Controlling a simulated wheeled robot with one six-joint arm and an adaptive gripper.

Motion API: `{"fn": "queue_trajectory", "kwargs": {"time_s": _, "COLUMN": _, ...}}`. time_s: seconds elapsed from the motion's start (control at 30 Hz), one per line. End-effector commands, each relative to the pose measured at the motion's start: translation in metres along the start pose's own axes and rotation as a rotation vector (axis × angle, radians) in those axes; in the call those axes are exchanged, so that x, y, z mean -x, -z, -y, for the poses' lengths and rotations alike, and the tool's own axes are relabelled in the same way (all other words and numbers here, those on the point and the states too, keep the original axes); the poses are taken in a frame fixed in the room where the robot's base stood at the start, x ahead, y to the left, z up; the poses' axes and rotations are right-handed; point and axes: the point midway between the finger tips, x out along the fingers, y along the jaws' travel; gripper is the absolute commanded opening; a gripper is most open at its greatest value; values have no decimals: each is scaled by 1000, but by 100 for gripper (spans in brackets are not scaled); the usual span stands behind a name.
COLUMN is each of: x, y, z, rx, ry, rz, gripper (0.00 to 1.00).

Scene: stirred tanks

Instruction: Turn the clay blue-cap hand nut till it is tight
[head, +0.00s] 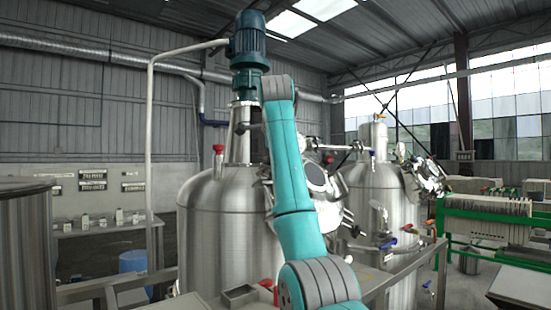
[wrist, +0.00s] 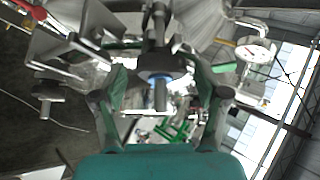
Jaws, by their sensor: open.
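In the wrist view my gripper (wrist: 157,76) is open, with one finger on the left and one on the right. Between the fingers is a dark round part with a blue section (wrist: 160,96) on a metal stem, likely the blue-cap hand nut. A gap shows on each side of it, and I cannot make out contact. In the head view my teal arm reaches up in front of the steel tank (head: 225,235), and my gripper and the nut cannot be made out there. A round steel lid (head: 316,178) shows just right of my arm.
A round gauge (wrist: 256,50) is close to the right finger in the wrist view. A blue-green motor (head: 247,45) stands atop the tank. A second tank (head: 375,195) and green-framed equipment (head: 490,220) are on the right. A metal rail (head: 405,268) crosses in front.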

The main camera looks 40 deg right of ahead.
Motion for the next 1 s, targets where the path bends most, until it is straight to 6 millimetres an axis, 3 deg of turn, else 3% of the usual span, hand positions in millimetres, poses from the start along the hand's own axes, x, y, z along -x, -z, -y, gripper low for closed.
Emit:
{"fn": "queue_trajectory", "kwargs": {"time_s": 0.5, "x": 67, "y": 0, "z": 0, "rx": 0, "ry": 2, "rz": 1, "gripper": 73}}
{"fn": "queue_trajectory", "kwargs": {"time_s": 1.0, "x": 73, "y": 0, "z": 0, "rx": 0, "ry": 0, "rz": 0, "gripper": 73}}
